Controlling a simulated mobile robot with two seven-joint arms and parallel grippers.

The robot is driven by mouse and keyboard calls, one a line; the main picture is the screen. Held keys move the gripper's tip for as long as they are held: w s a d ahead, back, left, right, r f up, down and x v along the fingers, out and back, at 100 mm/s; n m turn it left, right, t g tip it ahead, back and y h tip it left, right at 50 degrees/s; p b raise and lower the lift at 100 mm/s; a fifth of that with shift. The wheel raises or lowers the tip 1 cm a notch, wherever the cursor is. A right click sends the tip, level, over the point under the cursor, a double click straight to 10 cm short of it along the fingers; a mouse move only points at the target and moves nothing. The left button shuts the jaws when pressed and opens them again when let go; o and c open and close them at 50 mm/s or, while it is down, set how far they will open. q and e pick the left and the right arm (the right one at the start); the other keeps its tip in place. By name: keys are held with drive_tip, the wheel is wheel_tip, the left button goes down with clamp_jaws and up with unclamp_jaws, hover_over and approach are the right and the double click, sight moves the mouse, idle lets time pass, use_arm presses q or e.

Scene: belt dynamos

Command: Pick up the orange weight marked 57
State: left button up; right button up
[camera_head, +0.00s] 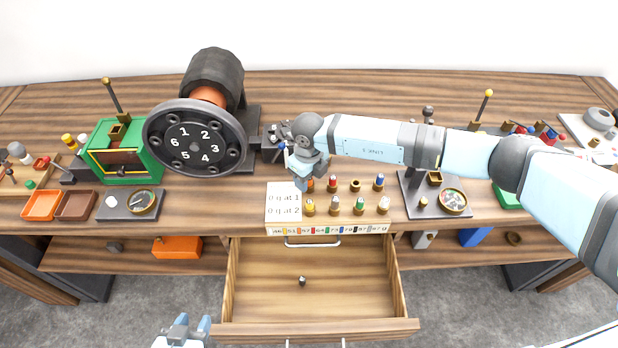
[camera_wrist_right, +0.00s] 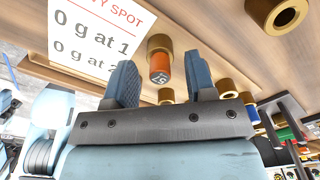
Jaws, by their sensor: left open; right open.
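The orange weight marked 57 (camera_wrist_right: 160,68) is a small cylinder with its end in a brass holder (camera_wrist_right: 158,43). In the head view the orange weight (camera_head: 310,185) shows partly below my right gripper (camera_head: 306,172), in the back row of the weight rack. In the right wrist view my right gripper (camera_wrist_right: 160,80) is open, with one finger on each side of the weight and visible gaps between. My left gripper (camera_head: 184,328) is open and empty at the bottom edge of the head view, far from the rack.
Other weights stand close by: red (camera_head: 332,183), blue (camera_head: 378,181), green (camera_head: 359,204). A white card (camera_head: 284,202) lies left of the rack. An open drawer (camera_head: 310,275) holds a small dark object (camera_head: 302,281). The dynamo's numbered wheel (camera_head: 195,141) stands to the left.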

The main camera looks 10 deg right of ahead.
drive_tip(key=shift+f, duration=0.25)
clamp_jaws()
drive_tip(key=shift+r, duration=0.15)
